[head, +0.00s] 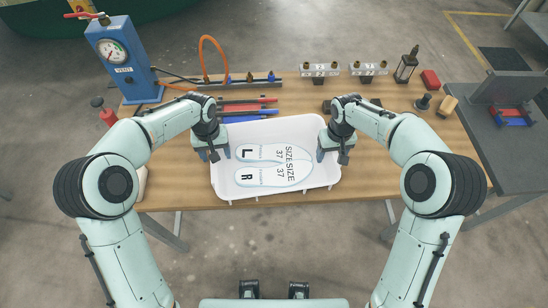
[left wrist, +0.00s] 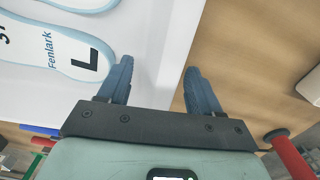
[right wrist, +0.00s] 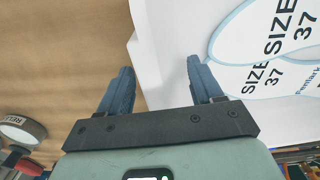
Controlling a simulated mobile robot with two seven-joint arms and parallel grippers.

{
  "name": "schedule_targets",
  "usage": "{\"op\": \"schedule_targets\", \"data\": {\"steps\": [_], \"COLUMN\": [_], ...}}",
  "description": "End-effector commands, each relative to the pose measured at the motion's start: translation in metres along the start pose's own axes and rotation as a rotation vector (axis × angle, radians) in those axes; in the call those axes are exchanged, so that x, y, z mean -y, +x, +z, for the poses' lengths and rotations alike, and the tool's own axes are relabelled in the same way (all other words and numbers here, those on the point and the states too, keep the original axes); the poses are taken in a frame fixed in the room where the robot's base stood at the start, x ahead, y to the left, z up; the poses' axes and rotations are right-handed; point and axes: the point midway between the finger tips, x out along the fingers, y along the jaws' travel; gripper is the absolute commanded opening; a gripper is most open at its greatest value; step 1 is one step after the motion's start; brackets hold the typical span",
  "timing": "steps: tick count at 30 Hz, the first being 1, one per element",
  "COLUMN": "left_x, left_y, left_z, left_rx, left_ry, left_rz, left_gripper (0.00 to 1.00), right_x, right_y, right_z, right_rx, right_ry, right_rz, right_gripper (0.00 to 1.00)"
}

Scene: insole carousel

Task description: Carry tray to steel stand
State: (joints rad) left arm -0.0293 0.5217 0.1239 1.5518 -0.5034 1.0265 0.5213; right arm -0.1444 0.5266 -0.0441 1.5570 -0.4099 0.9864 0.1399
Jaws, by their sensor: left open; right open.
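The white tray (head: 275,194) sits near the front edge of the wooden table. In it lie two pale blue-edged insoles marked L (head: 265,153) and R (head: 262,177), size 37. My left gripper (head: 213,152) is open at the tray's left side; in the left wrist view the tray wall (left wrist: 182,40) runs between its fingers. My right gripper (head: 333,150) is open at the right side; the tray wall (right wrist: 150,75) passes between its fingers in the right wrist view. I cannot tell whether the fingers touch the walls.
A grey metal stand (head: 500,150) at the right holds a red-and-blue item. A blue gauge unit (head: 124,62) stands at the back left.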

Motion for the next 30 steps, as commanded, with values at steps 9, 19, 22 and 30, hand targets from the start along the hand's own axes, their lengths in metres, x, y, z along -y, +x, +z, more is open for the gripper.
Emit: {"op": "schedule_targets", "data": {"steps": [9, 19, 22, 30], "left_x": [-0.0001, -0.0003, -0.0006, -0.0016], "left_y": [0.0113, 0.0108, 0.0107, 0.007], "left_z": [0.0004, 0.0003, 0.0003, -0.0009], "left_rx": [0.001, 0.001, 0.0, -0.003], "left_ry": [0.0, 0.0, 0.0, 0.001], "left_rz": [0.001, 0.001, 0.001, 0.002], "left_gripper": [0.64, 0.06, 0.0, 0.0], "right_x": [0.0, 0.0003, 0.0005, 0.0012], "right_y": [0.011, 0.0107, 0.0106, 0.0071], "right_z": [0.0001, 0.0, 0.0, -0.0014], "right_rx": [0.0, 0.0, 0.0, -0.003], "right_ry": [0.0, 0.0, 0.0, -0.002], "right_rz": [0.0, -0.001, -0.001, -0.001], "right_gripper": [0.66, 0.07, 0.0, 0.0]}}
